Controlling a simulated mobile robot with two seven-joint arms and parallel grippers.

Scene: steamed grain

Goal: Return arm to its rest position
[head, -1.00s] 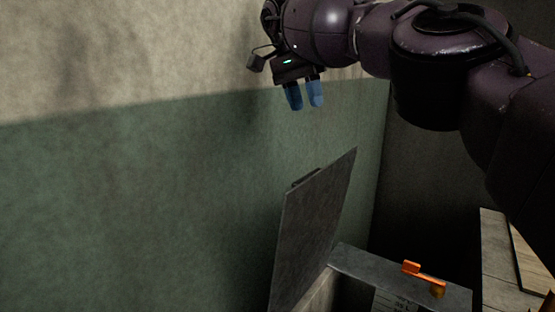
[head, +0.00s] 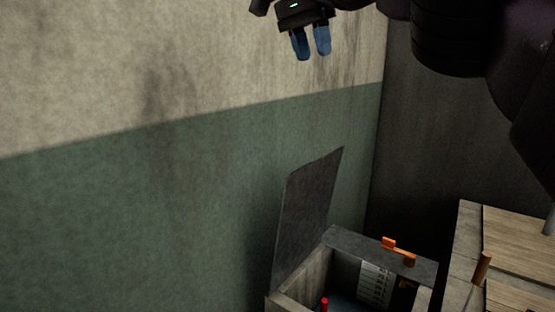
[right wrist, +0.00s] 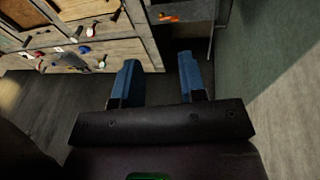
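My right gripper (head: 311,43) is at the top of the head view, high in front of the wall, with its two blue fingers pointing down. In the right wrist view its fingers (right wrist: 156,82) are spread apart with nothing between them. It touches nothing. My right arm comes in from the upper right, partly cut off by the frame edge. My left gripper is not in view.
A grey metal box (head: 345,244) with its lid (head: 308,215) raised stands below. It has an orange latch (head: 398,251) and a red item (head: 324,304) inside. A wooden crate or bench (head: 510,243) is at right. The wall (head: 150,220) is bare.

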